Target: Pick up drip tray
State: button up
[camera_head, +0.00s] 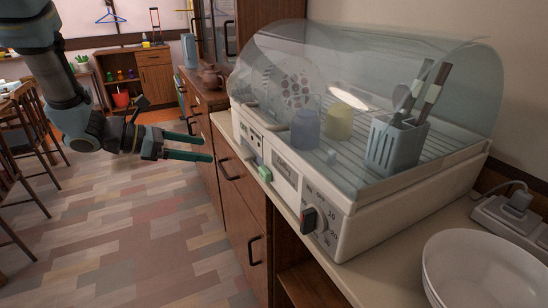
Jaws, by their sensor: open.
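The dish dryer (342,235) is a cream box on the counter under a clear dome. On its front are a pale recessed panel (285,166) and a small green tab (265,173). The drip tray cannot be told apart for sure; it may be the part at this tab. My gripper (207,149) is open and empty, its two dark green fingers pointing right. In the picture it is left of the dryer's front, over the cabinet's edge and apart from the dryer.
Inside the dome are cups (306,128), a plate (299,88) and a utensil holder (395,143). White bowls (486,275) sit at front right, near a power strip (512,215). Cabinet handles (254,250) stick out below the counter. The floor at left is clear; chairs stand far left.

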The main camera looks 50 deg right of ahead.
aim_at(239, 152)
jog(key=x, duration=0.3)
jog(key=p+x, duration=0.1)
jog(key=x, duration=0.3)
jog(key=p+x, duration=0.1)
jog(key=x, duration=0.2)
jog(key=shift+w+d, duration=0.3)
jog(key=shift+d, duration=0.3)
jog(key=c, duration=1.4)
